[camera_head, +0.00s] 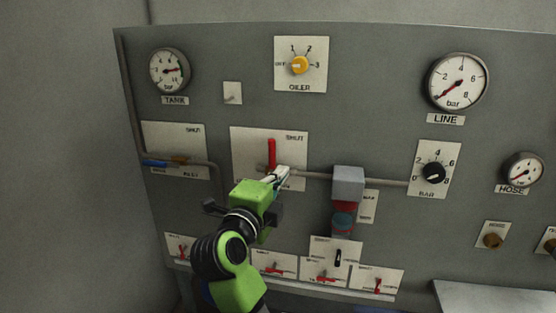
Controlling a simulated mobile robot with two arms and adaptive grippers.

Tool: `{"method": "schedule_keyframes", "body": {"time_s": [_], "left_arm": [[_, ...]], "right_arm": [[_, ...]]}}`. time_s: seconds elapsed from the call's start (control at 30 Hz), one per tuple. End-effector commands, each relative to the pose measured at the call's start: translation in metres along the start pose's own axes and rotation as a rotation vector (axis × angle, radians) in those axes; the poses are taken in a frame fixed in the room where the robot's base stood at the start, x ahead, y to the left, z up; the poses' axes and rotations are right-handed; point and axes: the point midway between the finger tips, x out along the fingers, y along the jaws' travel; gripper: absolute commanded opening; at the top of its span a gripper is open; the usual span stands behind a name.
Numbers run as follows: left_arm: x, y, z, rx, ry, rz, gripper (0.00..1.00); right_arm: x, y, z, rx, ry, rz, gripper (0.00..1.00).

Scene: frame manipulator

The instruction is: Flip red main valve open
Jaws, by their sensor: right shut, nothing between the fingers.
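The red main valve lever (271,153) stands upright on a white plate (243,142) in the middle of the panel, near the word SHUT. A pipe (315,175) runs right from behind this plate. My right gripper (281,173) is shut, with its fingertips at the lower right of the red lever. Nothing is held between the fingers. I cannot tell whether the fingertips touch the lever. The gripper and arm hide the lower part of the plate. My left gripper is not in view.
A blue lever (157,163) lies level on a plate to the left. A grey block (347,184) sits on the pipe to the right. Small red levers (326,277) line the panel's bottom. Gauges and knobs, including the yellow oiler knob (299,65), are higher up.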

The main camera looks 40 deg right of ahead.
Motion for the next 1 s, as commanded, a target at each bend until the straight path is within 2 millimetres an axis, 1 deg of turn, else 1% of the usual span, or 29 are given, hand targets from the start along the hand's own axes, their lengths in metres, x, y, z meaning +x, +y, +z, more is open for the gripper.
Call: {"method": "schedule_keyframes", "body": {"time_s": [0.37,0.47,0.53,0.67,1.0], "left_arm": [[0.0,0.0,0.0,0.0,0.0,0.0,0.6],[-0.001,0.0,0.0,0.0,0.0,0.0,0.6],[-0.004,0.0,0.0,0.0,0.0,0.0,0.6],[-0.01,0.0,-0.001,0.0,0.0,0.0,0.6],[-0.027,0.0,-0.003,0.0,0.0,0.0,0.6]], "right_arm": [[-0.001,-0.001,-0.001,0.01,-0.005,0.011,0.0],[0.003,-0.001,-0.001,0.009,-0.005,0.01,0.0],[0.01,-0.002,-0.001,0.007,-0.003,0.009,0.0],[0.032,-0.004,-0.002,0.006,-0.001,0.008,0.0],[0.104,-0.003,-0.002,0.006,-0.001,0.008,0.0]]}}
